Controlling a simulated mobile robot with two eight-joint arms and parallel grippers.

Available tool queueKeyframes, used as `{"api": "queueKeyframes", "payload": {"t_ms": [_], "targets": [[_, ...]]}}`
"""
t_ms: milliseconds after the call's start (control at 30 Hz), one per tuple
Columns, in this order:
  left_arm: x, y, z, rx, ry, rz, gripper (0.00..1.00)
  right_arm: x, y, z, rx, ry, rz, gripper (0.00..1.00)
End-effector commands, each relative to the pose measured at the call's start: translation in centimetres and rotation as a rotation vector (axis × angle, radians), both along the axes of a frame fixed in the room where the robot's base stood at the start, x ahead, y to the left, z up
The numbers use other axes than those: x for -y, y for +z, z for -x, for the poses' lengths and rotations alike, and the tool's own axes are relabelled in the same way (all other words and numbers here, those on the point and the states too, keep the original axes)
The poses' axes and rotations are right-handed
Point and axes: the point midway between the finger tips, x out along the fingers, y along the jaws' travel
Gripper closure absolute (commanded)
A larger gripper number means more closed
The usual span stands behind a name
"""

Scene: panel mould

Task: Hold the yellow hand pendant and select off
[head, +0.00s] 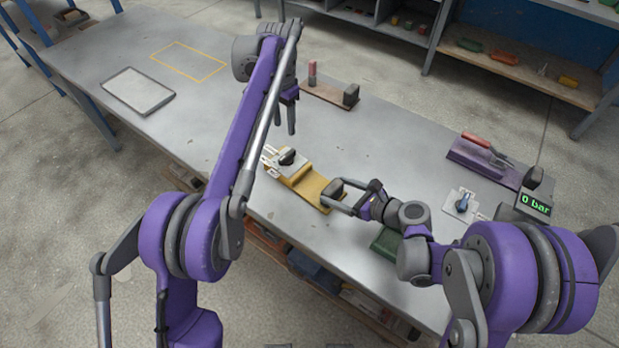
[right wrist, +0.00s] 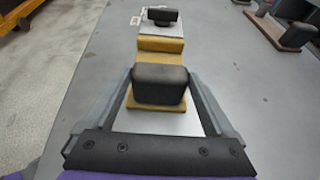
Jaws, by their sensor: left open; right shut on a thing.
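The yellow hand pendant (head: 303,184) lies on the metal table near its front edge. A light plate with a black selector knob (head: 287,157) sits at its far left end, with small white labels beside it. My right gripper (head: 334,198) is shut on the black grip block at the pendant's near end. In the right wrist view the black block (right wrist: 159,84) sits between my fingers, and the knob (right wrist: 162,16) shows beyond it. The label text is too small to read. My left gripper (head: 291,118) is open and empty, above the table behind the pendant.
A board with a red peg and black block (head: 330,94) lies behind the pendant. A grey tray (head: 137,91) and a yellow outline are at the left.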

Motion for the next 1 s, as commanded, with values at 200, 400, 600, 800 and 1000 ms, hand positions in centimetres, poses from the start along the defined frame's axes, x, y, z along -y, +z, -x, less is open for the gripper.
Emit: {"api": "queueKeyframes", "payload": {"t_ms": [200, 400, 600, 800, 1000], "targets": [[0.0, 0.1, 0.0, 0.000, 0.000, 0.000, 0.50, 0.0, 0.0, 0.0, 0.000, 0.000, -0.001, 1.00], [0.0, 0.1, 0.0, 0.000, 0.000, 0.000, 0.50, 0.0, 0.0, 0.0, 0.000, 0.000, -0.001, 1.00], [0.0, 0.1, 0.0, 0.000, 0.000, 0.000, 0.50, 0.0, 0.0, 0.0, 0.000, 0.000, -0.001, 0.00], [0.0, 0.1, 0.0, 0.000, 0.000, 0.000, 0.50, 0.1, 0.1, 0.1, 0.000, -0.001, 0.000, 0.00], [0.0, 0.1, 0.0, 0.000, 0.000, 0.000, 0.50, 2.0, 1.1, 1.7, 0.000, -0.005, 0.000, 0.00]]}}
